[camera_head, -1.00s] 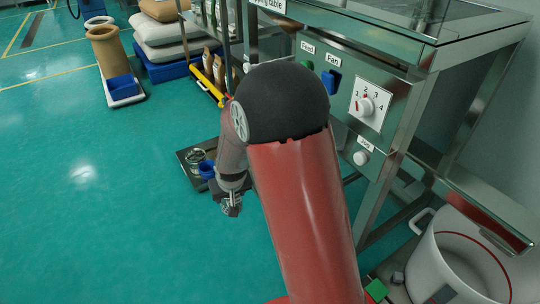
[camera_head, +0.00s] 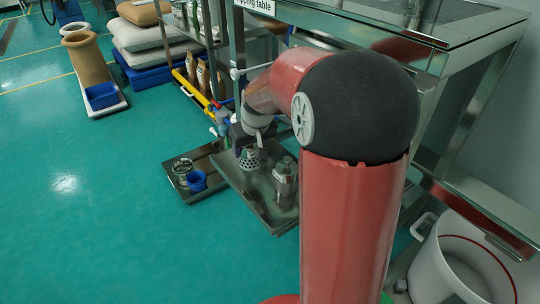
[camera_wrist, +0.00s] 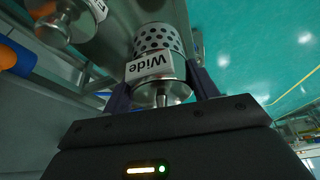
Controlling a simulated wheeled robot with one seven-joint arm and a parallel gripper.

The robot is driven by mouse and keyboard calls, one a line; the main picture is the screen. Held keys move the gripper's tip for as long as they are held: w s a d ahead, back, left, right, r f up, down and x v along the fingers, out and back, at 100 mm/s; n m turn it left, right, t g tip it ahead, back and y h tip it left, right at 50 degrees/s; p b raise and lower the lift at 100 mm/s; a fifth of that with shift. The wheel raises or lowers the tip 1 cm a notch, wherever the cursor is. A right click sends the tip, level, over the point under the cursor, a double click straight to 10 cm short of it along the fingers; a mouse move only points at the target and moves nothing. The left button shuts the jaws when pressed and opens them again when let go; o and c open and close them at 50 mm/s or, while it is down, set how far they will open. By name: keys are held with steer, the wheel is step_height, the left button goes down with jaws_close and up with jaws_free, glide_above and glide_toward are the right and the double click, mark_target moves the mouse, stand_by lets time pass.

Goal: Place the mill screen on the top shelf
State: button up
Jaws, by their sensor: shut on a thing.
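The mill screen (camera_head: 250,161) is a perforated metal cylinder. In the wrist view the mill screen (camera_wrist: 158,42) has a white label reading "Wide" and a knob between the two dark fingers. My gripper (camera_wrist: 160,90) is shut on it; in the head view my gripper (camera_head: 248,140) is partly hidden by the arm. The screen is upright at the upper metal shelf (camera_head: 250,196); I cannot tell whether it touches the shelf. A metal canister-like part (camera_head: 285,181) stands on that shelf to the right of the screen.
A lower dark tray (camera_head: 178,178) at left holds a blue cup (camera_head: 196,181) and a glass jar (camera_head: 182,166). A steel machine frame (camera_head: 460,110) stands at right, with a white bucket (camera_head: 440,262) below.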

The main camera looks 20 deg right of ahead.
steer(key=w+d, duration=0.1)
steer(key=d, duration=0.5)
step_height(320, 180, down, 6)
steer(key=shift+f+b, duration=0.15)
steer(key=shift+b, duration=0.25)
steer(key=shift+w+d+f, duration=0.2)
steer(key=shift+d+f, duration=0.1)
steer(key=shift+d, duration=0.05)
steer(key=shift+f, duration=0.25)
steer(key=o, duration=1.2)
steer(key=shift+r, duration=0.1)
